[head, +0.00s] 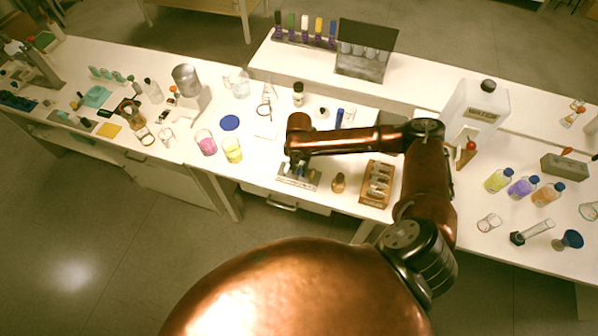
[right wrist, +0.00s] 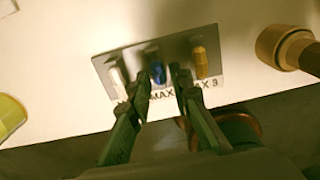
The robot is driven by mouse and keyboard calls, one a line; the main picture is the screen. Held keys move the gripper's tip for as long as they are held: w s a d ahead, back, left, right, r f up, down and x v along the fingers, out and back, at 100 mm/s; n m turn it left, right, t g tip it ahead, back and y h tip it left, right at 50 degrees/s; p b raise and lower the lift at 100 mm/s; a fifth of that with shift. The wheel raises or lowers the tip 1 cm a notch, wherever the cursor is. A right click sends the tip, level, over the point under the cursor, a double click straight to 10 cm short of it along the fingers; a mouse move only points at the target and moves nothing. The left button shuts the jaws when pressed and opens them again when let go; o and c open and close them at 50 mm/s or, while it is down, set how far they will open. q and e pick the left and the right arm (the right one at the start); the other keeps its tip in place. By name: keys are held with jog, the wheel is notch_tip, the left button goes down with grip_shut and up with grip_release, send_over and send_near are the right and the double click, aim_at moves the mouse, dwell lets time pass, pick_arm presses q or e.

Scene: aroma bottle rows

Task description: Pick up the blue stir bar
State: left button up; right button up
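The blue stir bar (right wrist: 157,73) stands in the middle of a small grey holder (right wrist: 181,44), between a white bar (right wrist: 117,78) and an orange bar (right wrist: 200,62). My right gripper (right wrist: 162,78) is open, its two fingers apart at the blue bar; the left finger overlaps the bar in the right wrist view. I cannot tell whether they touch. In the head view the holder (head: 284,181) lies near the table's front edge, under my right gripper (head: 297,166), which hides most of the bars. My left gripper is not in view.
A small brown bottle (head: 338,183) and a wooden rack (head: 377,184) stand right of the holder. Beakers with pink (head: 206,143) and yellow (head: 232,150) contents and a blue disc (head: 229,122) are to the left. A blue upright item (head: 339,118) stands behind my right arm.

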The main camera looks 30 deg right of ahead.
grip_shut()
jog(key=shift+r, duration=0.15)
